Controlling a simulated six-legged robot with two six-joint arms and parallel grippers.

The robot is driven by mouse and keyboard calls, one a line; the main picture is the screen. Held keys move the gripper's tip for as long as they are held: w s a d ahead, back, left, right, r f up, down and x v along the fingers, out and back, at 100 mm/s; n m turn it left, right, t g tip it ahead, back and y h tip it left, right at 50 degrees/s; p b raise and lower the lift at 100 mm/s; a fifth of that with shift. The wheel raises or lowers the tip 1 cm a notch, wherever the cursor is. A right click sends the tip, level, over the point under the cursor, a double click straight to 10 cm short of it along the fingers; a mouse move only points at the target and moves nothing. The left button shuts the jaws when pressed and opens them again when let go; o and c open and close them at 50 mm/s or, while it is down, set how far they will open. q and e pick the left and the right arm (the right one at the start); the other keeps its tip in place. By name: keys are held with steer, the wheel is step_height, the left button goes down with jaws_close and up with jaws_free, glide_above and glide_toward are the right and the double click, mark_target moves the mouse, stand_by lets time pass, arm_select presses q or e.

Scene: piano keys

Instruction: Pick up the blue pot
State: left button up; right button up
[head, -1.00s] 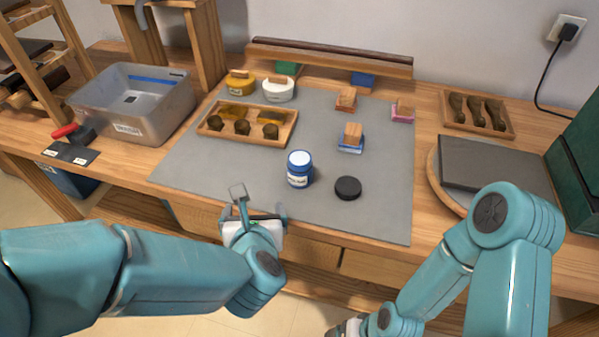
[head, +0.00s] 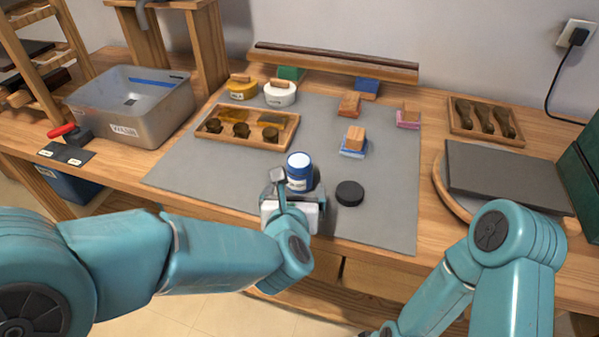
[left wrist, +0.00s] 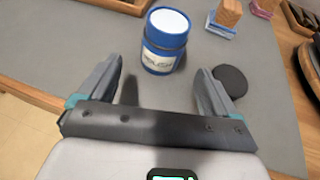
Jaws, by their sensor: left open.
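The blue pot (head: 299,176) stands upright on the grey mat near its front edge. It has a white top surface and a white label, and it also shows in the left wrist view (left wrist: 164,42). My left gripper (head: 298,185) is open in front of the pot. In the left wrist view its two fingers (left wrist: 160,85) point toward the pot, which stands just beyond the fingertips, between their lines. The fingers hold nothing. A round black lid (head: 349,193) lies flat to the right of the pot. My right gripper is out of view; only the right arm shows.
A wooden tray (head: 207,134) with dark round items lies behind left. Stamp blocks (head: 354,141) stand farther back on the mat (head: 390,215). A metal tub (head: 160,127) is at the left, a dark slab (head: 505,176) at the right. Mat right of the lid is clear.

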mark_target(298, 184)
arm_select(q)
steer(key=x, duration=0.6)
steer(key=shift+w+d+f, duration=0.1)
steer(key=shift+f, duration=0.2)
steer(key=c, duration=1.6)
step_height(298, 184, up, 20)
steer(key=p, duration=0.6)
steer(key=shift+r, duration=0.1)
